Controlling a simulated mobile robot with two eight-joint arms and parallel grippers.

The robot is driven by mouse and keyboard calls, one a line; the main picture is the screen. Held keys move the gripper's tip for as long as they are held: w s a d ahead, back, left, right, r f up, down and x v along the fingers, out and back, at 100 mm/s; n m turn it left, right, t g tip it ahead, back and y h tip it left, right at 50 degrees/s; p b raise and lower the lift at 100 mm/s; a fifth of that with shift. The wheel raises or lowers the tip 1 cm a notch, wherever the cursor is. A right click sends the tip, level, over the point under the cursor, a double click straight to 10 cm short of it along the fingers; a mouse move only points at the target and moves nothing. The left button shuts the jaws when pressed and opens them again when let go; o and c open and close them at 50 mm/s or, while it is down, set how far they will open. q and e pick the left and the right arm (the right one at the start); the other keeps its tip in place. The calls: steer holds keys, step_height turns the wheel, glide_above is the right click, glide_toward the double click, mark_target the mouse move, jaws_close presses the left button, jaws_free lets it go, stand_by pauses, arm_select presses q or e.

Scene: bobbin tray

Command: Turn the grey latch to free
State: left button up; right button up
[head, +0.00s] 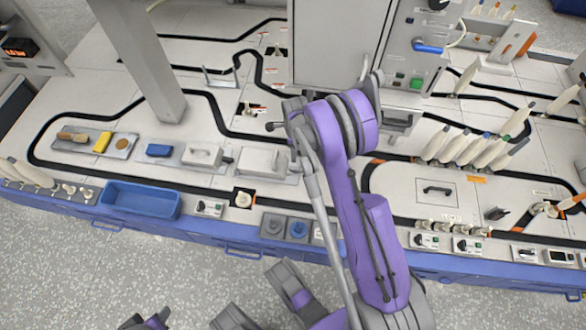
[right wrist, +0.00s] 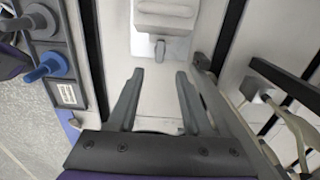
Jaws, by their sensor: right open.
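Two round knobs sit side by side on dark panels at the bench's front edge, one grey (head: 272,226) and one blue (head: 298,229). The grey one (right wrist: 38,20) and the blue one (right wrist: 45,68) also show at the left of the right wrist view. I take the grey knob as the grey latch; its setting is too small to read. My right gripper (right wrist: 158,85) is open and empty, above a pale surface, well to the right of the knobs in that view. In the head view, its purple wrist hides much of it.
A pale box with a short lever (head: 203,155) and a pale flat block (head: 263,160) lie behind the knobs. A blue tray (head: 141,198) is at the left. A large grey cabinet (head: 335,45) stands at the back. Bobbins (head: 460,148) stand at the right.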

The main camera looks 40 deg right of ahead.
mark_target(295, 168)
step_height(295, 168, down, 11)
steer(key=b, duration=0.2)
steer(key=shift+b, duration=0.35)
jaws_close()
